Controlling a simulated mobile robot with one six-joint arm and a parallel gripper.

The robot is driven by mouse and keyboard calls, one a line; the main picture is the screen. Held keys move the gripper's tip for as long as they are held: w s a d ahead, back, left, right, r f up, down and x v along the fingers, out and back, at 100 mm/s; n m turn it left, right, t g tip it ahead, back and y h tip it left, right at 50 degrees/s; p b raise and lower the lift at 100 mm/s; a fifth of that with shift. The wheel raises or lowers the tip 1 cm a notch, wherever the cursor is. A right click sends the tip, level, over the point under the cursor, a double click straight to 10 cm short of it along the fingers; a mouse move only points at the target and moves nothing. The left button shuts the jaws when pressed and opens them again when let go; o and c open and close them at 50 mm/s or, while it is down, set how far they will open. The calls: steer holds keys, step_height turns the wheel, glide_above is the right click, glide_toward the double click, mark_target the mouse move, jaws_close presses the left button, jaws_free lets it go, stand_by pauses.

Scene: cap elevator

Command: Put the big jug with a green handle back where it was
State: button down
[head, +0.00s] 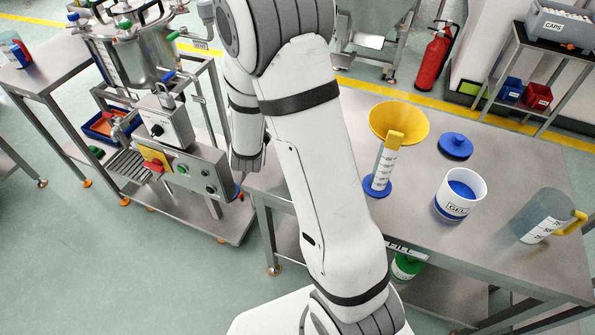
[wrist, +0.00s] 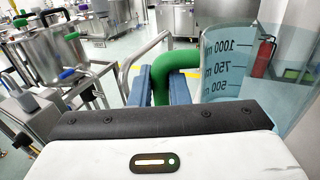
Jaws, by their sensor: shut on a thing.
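The big jug (wrist: 235,85) is clear, marked 500, 750 and 1000 ml, and has a green handle (wrist: 170,62). It fills the right side of the wrist view and looks upright. My gripper (wrist: 160,90) has blue fingers, shut on the green handle. The jug's base is out of frame, so what is below it does not show. In the head view my arm covers the middle, and neither the gripper nor this jug can be made out there.
A steel table (head: 420,240) holds a yellow funnel (head: 398,122), a measuring cylinder (head: 381,168), a blue lid (head: 455,146), a GEL tub (head: 460,194) and a yellow-handled jug (head: 543,215). A steel vessel machine (head: 145,55) stands left. Open floor (head: 90,245) lies at lower left.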

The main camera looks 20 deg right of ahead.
steer(key=shift+w+d+f+m+h+b, duration=0.25)
steer(key=shift+f+b, duration=0.3)
steer(key=shift+b, duration=1.55)
steer(key=shift+w+d+f+m+h+b, duration=0.15)
steer(key=shift+w+d+f+h+b, duration=0.3)
steer(key=shift+b, duration=1.6)
steer(key=b, duration=0.7)
steer(key=s+f+b, duration=0.1)
steer(key=b, duration=0.7)
steer(key=shift+s+d+f, duration=0.2)
steer(key=shift+s+f, duration=0.1)
step_height(320, 180, down, 9)
steer(key=s+b, duration=0.1)
steer(key=b, duration=0.6)
steer(key=shift+f+n+y+b, duration=0.15)
steer(key=shift+n+y+b, duration=0.15)
steer(key=shift+y+b, duration=0.1)
steer(key=shift+s+a, duration=0.1)
steer(key=shift+f, duration=0.25)
steer(key=c, duration=1.4)
jaws_free()
